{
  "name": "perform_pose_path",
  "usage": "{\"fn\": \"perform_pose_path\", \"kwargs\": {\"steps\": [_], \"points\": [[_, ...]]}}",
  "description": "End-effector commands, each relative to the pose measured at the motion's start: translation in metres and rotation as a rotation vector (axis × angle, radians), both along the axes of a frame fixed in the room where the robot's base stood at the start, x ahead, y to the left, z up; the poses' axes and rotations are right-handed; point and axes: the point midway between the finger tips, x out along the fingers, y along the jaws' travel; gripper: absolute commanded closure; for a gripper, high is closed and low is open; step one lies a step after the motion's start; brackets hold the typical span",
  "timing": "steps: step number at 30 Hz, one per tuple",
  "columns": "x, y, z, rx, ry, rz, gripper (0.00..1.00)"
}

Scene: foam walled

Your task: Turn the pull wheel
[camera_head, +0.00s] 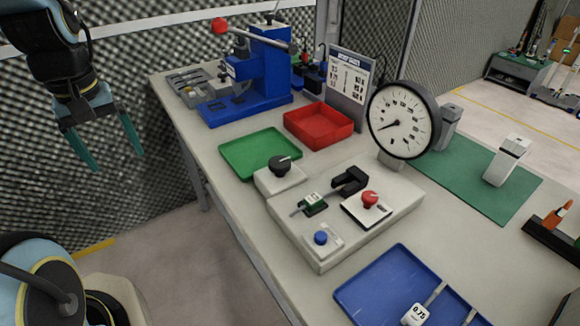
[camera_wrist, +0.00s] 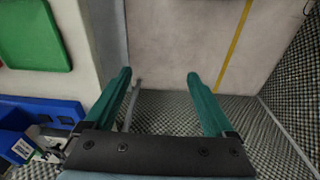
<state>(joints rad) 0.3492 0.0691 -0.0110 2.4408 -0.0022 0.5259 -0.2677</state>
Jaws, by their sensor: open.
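A black round knob with a light pointer (camera_head: 279,165) sits on a small pale block at the left of a pale test fixture (camera_head: 325,252) on the bench; it looks most like the pull wheel, though no label confirms it. The fixture also bears a red knob (camera_head: 370,198), a blue button (camera_head: 321,238), a green-and-white piece (camera_head: 314,203) and a black clamp (camera_head: 350,181). A large round dial gauge (camera_head: 403,118) stands behind. My gripper (camera_head: 108,142) is open and empty, left of the bench and clear of the knob. The wrist view shows its teal fingers (camera_wrist: 158,75) spread over floor.
A green tray (camera_head: 260,153), red tray (camera_head: 319,125) and blue press (camera_head: 262,65) with a red-balled lever (camera_head: 220,26) stand behind the fixture. A blue tray (camera_head: 375,285) lies in front. The bench's left edge (camera_head: 205,170) faces my gripper, with open floor between.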

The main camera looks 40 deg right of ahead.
Motion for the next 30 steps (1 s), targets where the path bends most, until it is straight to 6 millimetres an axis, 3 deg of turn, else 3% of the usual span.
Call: {"fn": "perform_pose_path", "kwargs": {"steps": [1, 5, 9, 15, 18, 23, 30], "points": [[-0.002, -0.031, 0.003, -0.003, 0.010, -0.018, 0.11], [-0.018, -0.103, 0.013, -0.005, 0.040, -0.011, 0.11], [-0.053, -0.174, 0.023, 0.005, 0.070, -0.001, 0.11], [-0.109, -0.241, 0.035, 0.026, 0.092, 0.015, 0.11], [-0.127, -0.258, 0.038, 0.033, 0.096, 0.025, 0.11], [-0.139, -0.267, 0.036, 0.039, 0.100, 0.032, 0.11], [-0.139, -0.266, 0.002, 0.044, 0.101, 0.034, 0.11]]}}
